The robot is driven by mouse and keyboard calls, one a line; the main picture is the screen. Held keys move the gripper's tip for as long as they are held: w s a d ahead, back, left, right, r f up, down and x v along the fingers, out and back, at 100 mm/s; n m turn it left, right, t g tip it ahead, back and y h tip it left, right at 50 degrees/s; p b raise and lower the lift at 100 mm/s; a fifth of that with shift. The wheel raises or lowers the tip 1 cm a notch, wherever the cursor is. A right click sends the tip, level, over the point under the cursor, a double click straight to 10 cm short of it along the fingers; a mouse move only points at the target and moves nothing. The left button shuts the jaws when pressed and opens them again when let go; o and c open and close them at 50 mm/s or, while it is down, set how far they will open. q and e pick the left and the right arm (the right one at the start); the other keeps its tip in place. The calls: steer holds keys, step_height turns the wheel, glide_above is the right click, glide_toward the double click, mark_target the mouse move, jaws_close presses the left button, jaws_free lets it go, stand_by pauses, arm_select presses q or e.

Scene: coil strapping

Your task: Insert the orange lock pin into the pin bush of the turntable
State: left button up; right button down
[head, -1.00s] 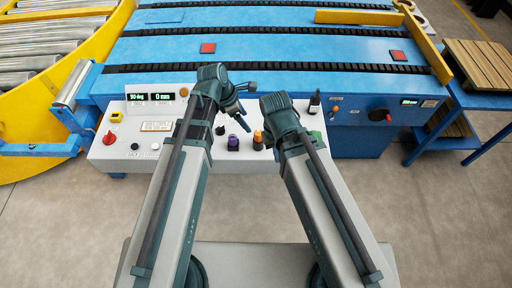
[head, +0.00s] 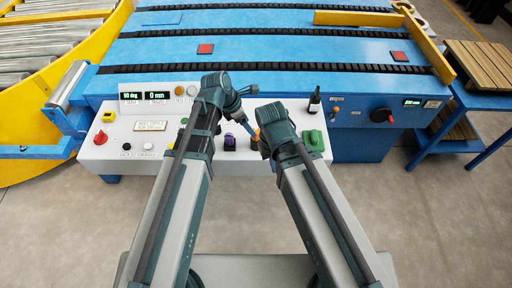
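The turntable (head: 18,120) is the yellow round frame with grey rollers at the left edge. I cannot make out its pin bush. A small orange piece (head: 256,135) shows on the white console between my two wrists, partly hidden by my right wrist; I cannot tell whether it is the lock pin. My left gripper (head: 250,128) hangs over the console beside that piece, its fingers small and pointing down right. My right gripper (head: 266,156) is mostly hidden behind its own wrist, low over the console. Neither gripper's opening can be made out.
A slatted wooden stack (head: 482,66) stands right.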

mark_target(256, 131)
arm_select(q)
steer(key=shift+w+d+f, duration=0.1)
steer(key=shift+d+f, duration=0.2)
steer(key=shift+f, duration=0.35)
arm_select(e)
steer(key=shift+f, duration=0.6)
steer(key=shift+f, duration=0.1)
arm_select(q)
steer(key=b+x, duration=0.5)
steer(key=shift+w+d, duration=0.15)
steer(key=shift+d, duration=0.05)
arm_select(e)
step_height(256, 131, down, 4)
steer(key=shift+f, duration=0.2)
arm_select(q)
jaws_close()
